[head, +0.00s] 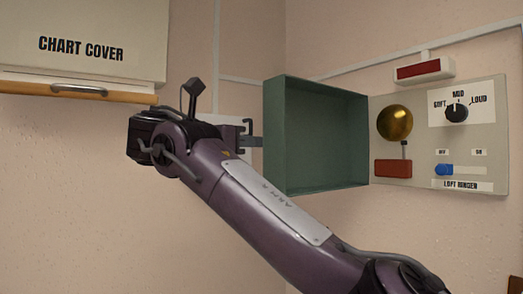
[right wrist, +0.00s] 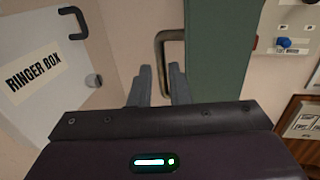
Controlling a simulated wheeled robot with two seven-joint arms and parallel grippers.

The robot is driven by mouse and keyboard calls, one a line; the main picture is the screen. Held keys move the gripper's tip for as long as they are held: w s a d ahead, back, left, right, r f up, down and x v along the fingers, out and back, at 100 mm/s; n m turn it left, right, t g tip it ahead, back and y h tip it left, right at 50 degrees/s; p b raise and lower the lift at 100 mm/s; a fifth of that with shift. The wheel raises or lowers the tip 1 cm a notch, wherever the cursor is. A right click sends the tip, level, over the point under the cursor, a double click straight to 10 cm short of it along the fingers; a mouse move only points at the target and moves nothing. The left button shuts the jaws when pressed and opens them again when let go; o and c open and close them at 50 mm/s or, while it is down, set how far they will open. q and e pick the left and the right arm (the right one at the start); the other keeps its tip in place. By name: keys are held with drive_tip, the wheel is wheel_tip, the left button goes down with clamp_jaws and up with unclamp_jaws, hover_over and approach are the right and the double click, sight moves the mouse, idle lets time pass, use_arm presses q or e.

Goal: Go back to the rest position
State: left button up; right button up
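My right arm crosses the head view from the lower right. Its gripper (head: 250,138) is at the left side of an open-fronted teal box-shaped cover (head: 317,140). In the right wrist view, the gripper's two fingers (right wrist: 159,84) are apart. A bronze bar handle (right wrist: 161,50) on the teal cover (right wrist: 215,50) shows between and beyond them. I cannot tell whether the fingers touch the handle. My left gripper is not in view.
Right of the cover is a panel (head: 465,112) with a brass bell (head: 394,122), dial (head: 457,112) and blue slider (head: 445,169). A chart cover cabinet (head: 85,25) hangs upper left. A panel labelled RINGER BOX (right wrist: 35,75) shows in the wrist view.

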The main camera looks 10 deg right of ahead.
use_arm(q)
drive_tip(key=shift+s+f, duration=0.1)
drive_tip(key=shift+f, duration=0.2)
use_arm(e)
drive_tip(key=shift+v, duration=1)
